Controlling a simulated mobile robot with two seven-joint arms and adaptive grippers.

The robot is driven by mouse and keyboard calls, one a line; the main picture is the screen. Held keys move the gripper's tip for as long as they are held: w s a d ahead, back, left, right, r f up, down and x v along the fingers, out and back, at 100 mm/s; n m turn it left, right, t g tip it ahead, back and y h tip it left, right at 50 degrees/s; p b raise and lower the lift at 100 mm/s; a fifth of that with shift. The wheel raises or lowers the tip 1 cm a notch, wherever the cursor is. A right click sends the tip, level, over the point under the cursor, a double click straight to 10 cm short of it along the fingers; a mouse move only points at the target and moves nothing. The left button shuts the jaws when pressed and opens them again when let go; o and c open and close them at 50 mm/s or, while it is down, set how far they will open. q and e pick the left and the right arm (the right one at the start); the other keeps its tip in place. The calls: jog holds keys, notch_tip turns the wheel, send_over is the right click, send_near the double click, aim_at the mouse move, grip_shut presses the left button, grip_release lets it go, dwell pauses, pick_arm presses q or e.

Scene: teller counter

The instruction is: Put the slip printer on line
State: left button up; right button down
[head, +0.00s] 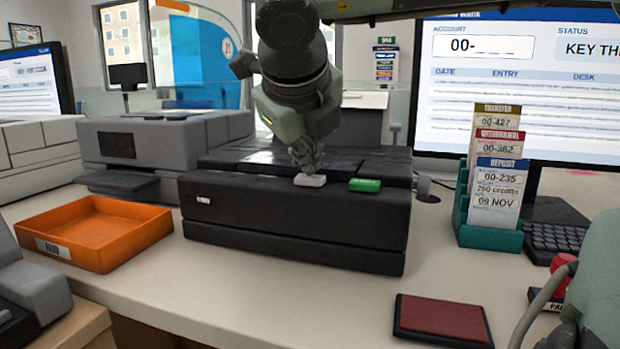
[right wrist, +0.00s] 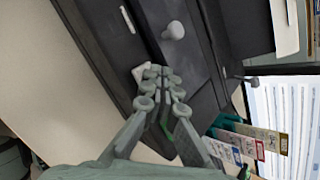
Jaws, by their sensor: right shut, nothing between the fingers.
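A wide black machine (head: 290,215), which looks like the slip printer, stands mid-counter. A white key (head: 310,180) and a green key (head: 363,185) sit on its front top edge. My right gripper (head: 308,163) reaches down from above, shut and empty, with its tips at the white key. In the right wrist view the fingertips (right wrist: 163,75) lie right beside the white key (right wrist: 139,73); I cannot tell whether they touch or press it. The green key is mostly hidden behind the fingers there. My left gripper is not in view.
An orange tray (head: 95,232) lies left of the black machine, with a grey machine (head: 150,150) behind it. A teal slip rack (head: 490,237) and a keyboard (head: 555,238) stand right. A dark red pad (head: 443,318) lies in front. The counter before the black machine is clear.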

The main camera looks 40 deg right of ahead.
aim_at(309, 178)
jog(key=shift+f+b, duration=0.3)
jog(key=shift+b, duration=0.15)
dwell(0.3)
jog(key=shift+r, duration=0.1)
jog(key=shift+r+p, duration=0.3)
jog(key=shift+r, duration=0.5)
jog(key=shift+r+p, duration=1.2)
jog(key=shift+r, duration=1.35)
jog(key=shift+f, duration=0.1)
